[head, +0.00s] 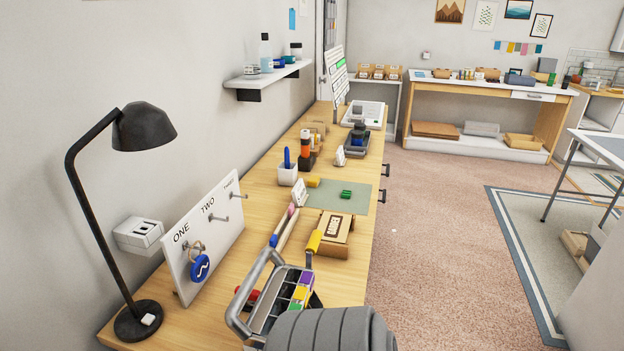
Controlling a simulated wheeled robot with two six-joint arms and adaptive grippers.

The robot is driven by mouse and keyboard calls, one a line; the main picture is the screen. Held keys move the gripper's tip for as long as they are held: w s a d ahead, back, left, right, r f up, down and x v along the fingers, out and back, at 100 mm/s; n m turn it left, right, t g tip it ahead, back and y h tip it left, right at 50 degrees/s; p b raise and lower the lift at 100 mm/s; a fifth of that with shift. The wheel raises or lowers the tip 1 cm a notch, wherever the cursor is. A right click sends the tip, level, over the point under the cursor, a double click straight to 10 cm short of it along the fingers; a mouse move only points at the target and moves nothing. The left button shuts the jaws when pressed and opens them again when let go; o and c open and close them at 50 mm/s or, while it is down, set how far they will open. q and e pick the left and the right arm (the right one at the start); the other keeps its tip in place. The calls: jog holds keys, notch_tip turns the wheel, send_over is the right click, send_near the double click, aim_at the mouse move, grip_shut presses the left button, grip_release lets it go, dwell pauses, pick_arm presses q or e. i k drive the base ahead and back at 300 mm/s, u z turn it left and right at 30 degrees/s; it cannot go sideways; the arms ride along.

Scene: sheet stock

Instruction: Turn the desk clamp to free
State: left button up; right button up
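I cannot pick out the desk clamp for certain, nor read any free or locked setting. The long wooden desk (262,205) runs along the left wall. A dark grey device (357,138) sits on its far part, too small to identify.
A black lamp (146,128) and a white hook board (206,235) with a blue tag stand at the desk's near left. A cardboard box (335,234), green mat (348,203) and pen cup (287,174) lie farther along. A grey ribbed object (330,332) blocks the bottom.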

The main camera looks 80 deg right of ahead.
aim_at(254, 296)
jog(key=z, duration=2.15)
jog(key=k, duration=1.25)
jog(key=z, duration=0.6)
jog(key=i, duration=0.45)
jog(key=z, duration=0.65)
jog(key=i, duration=0.85)
jog(key=u, duration=0.25)
